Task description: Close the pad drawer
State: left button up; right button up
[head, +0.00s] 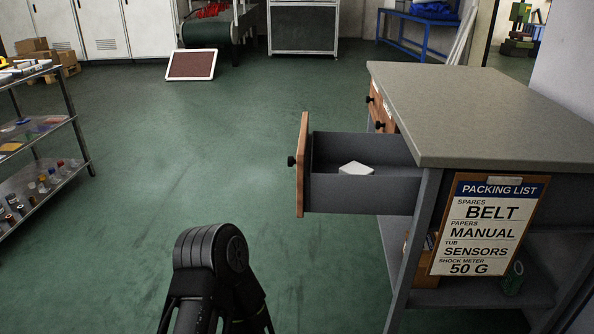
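The open drawer (360,190) sticks out to the left from under the grey-topped workbench (480,110). Its wooden front (303,168) carries a small black knob (291,161). A white pad-like item (356,169) lies inside the drawer. Part of one of my arms, black, shows at the bottom, left of centre, below and to the left of the drawer front. No gripper fingers show in the head view, and nothing of mine touches the drawer.
A packing list board (487,228) hangs on the bench's near end. A metal shelf cart (40,140) with small bottles stands at the left. A framed panel (191,64) leans at the back. The green floor left of the drawer is clear.

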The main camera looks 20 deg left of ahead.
aim_at(394, 189)
jog(key=i+j, duration=0.35)
jog(key=j, duration=0.15)
jog(key=i+j+u, duration=0.1)
jog(key=i+j, duration=0.2)
jog(key=j, duration=0.2)
jog(key=i+j, duration=0.35)
jog(key=j, duration=0.15)
